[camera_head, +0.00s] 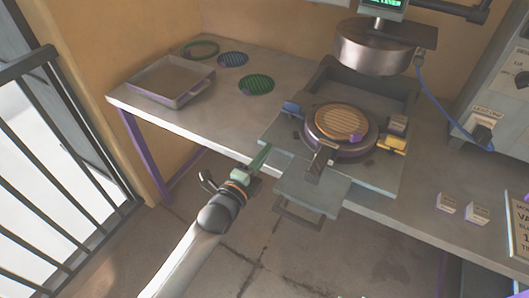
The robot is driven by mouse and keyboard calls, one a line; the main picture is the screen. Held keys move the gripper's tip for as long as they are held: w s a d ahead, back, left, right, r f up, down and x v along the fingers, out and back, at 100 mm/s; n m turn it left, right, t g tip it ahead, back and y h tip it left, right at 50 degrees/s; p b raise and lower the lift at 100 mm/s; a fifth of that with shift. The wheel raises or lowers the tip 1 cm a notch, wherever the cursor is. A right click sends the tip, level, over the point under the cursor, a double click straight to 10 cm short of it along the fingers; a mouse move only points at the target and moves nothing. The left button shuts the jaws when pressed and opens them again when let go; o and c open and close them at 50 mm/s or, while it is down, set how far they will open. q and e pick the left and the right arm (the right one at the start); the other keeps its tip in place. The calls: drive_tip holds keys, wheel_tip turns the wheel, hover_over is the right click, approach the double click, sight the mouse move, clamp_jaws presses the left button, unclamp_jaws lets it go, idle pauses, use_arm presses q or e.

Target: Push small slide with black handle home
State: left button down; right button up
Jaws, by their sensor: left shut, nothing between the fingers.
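A flat grey slide (318,191) sticks out from the front of the press base, past the table's front edge. A dark loop handle (297,213) hangs at its front end. My left gripper (266,152) is shut and empty, its green fingers pointing at the left front corner of the press base. It is to the left of the slide and above its level in the picture; I cannot tell whether it touches the base. A dark bar (320,162) runs forward from the round mould. My right gripper is not in view.
The round mould (343,148) holds a tan ribbed disc (338,121) below the raised press head (372,50). A tray (172,83) and coloured discs (256,84) lie left. A blue cable (437,107) hangs right.

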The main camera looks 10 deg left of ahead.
sight(288, 121)
use_arm(q)
drive_tip(key=b+x, duration=0.5)
drive_tip(key=x, duration=0.8)
drive_tip(key=shift+f, duration=0.1)
drive_tip(key=shift+w+d, duration=0.15)
drive_tip(key=shift+w, duration=0.2)
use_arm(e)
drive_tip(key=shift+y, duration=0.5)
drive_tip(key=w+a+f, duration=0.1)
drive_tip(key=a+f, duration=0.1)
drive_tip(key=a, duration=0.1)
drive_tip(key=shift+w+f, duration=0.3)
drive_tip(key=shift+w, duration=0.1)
use_arm(q)
drive_tip(key=shift+s, duration=0.1)
